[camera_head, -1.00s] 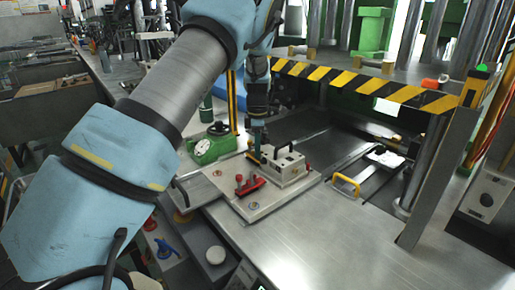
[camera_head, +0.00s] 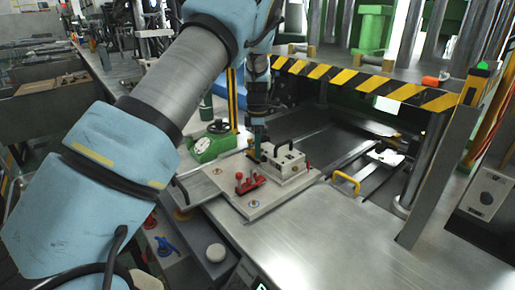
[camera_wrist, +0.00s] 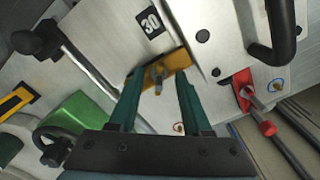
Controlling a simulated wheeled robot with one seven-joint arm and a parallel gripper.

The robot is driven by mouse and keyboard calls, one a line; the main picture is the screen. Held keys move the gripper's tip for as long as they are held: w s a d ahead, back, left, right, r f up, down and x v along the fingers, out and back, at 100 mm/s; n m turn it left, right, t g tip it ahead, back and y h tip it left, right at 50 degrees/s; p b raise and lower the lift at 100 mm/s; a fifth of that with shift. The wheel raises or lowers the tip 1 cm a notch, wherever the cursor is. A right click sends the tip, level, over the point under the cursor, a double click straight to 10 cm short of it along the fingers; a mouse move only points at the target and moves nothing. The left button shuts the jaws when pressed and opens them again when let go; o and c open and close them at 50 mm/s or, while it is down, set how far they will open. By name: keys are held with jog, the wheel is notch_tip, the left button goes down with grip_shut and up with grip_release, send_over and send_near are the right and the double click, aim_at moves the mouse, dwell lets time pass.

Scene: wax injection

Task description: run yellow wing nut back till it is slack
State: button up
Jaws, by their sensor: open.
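The yellow wing nut (camera_wrist: 171,66) sits on a grey stud on the light metal mould block, beside a black "30" label, in the wrist view. Its wings lie slanted across the space at my fingertips. My gripper (camera_wrist: 159,84) is open, with one green finger on each side of the stud. A fingertip overlaps the nut's left wing in the picture; I cannot tell whether they touch. In the head view my gripper (camera_head: 257,150) points down at the near left side of the mould block (camera_head: 288,167), hiding most of the nut.
A red toggle clamp (camera_head: 249,184) stands on the base plate (camera_head: 222,187) close to the block. A black handle (camera_wrist: 281,30) rises from the block.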

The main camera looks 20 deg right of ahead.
notch_tip(320, 180, up, 11)
jog(key=b, duration=0.3)
jog(key=shift+a+f, duration=0.1)
jog(key=shift+f, duration=0.05)
dwell(0.4)
jog(key=s+a+f+m, duration=0.1)
jog(key=a+m, duration=0.4)
jog(key=a, duration=1.5)
jog(key=s+a+f+m+t, duration=0.1)
jog(key=s+a+f+m, duration=0.2)
jog(key=s+a+m, duration=0.7)
jog(key=s+a, duration=0.6)
jog(key=a, duration=0.1)
jog(key=shift+s+f+t, duration=0.2)
jog(key=shift+s+t, duration=0.1)
